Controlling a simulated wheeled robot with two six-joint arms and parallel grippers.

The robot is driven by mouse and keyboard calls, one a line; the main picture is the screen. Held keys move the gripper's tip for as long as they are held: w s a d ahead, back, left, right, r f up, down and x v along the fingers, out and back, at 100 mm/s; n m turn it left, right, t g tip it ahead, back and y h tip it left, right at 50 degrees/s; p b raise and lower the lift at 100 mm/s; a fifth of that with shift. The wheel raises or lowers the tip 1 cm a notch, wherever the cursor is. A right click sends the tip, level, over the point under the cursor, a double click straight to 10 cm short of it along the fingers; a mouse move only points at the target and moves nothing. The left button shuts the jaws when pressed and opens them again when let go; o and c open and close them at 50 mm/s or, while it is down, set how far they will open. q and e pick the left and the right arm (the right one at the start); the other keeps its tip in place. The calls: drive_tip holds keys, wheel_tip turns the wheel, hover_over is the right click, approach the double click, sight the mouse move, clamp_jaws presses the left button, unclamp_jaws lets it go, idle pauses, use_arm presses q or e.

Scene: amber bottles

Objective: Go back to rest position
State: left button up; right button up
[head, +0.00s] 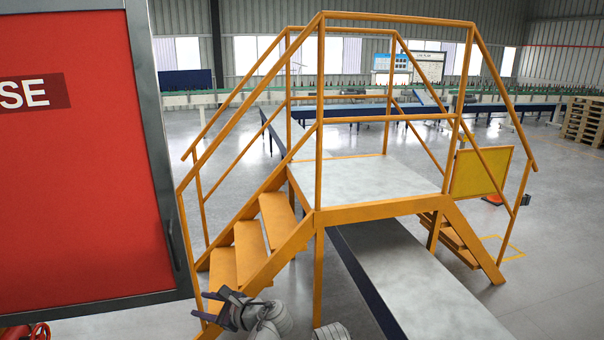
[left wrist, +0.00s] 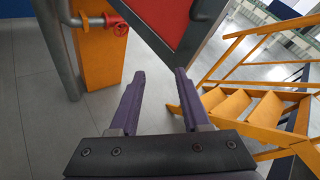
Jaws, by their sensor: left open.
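My left gripper (head: 212,307) shows at the bottom of the head view, in front of the yellow stairs. In the left wrist view its two purple-grey fingers (left wrist: 158,95) are spread apart with nothing between them. Beyond the fingertips are the grey floor and the lower corner of a red panel. A ribbed light part of my own arm shows at the bottom edge of the head view. My right gripper is not in either view.
A red cabinet door (head: 75,170) fills the left of the head view. A yellow crossover stair (head: 250,250) spans a conveyor (head: 415,290). An orange post (left wrist: 97,45) with a red valve wheel (left wrist: 117,24) stands left in the wrist view. Pallets (head: 582,120) stand far right.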

use_arm(q)
drive_tip(key=s+d+f+n+g+h+b, duration=0.2)
drive_tip(key=s+d+f+n+h+b, duration=0.15)
drive_tip(key=f, duration=0.55)
drive_tip(key=s+d+f+n+g+h+b, duration=0.1)
drive_tip(key=s+d+f+n+h+b, duration=0.25)
drive_tip(key=f, duration=0.65)
drive_tip(key=s+d+f+n+g+h+b, duration=0.3)
drive_tip(key=s+d+f+n, duration=0.4)
drive_tip(key=d+f, duration=0.3)
drive_tip(key=s+d+h+b, duration=0.1)
drive_tip(key=d+b, duration=0.1)
drive_tip(key=d, duration=0.1)
drive_tip(key=shift+d+f+h+b, duration=0.2)
drive_tip(key=shift+f+h+b, duration=0.1)
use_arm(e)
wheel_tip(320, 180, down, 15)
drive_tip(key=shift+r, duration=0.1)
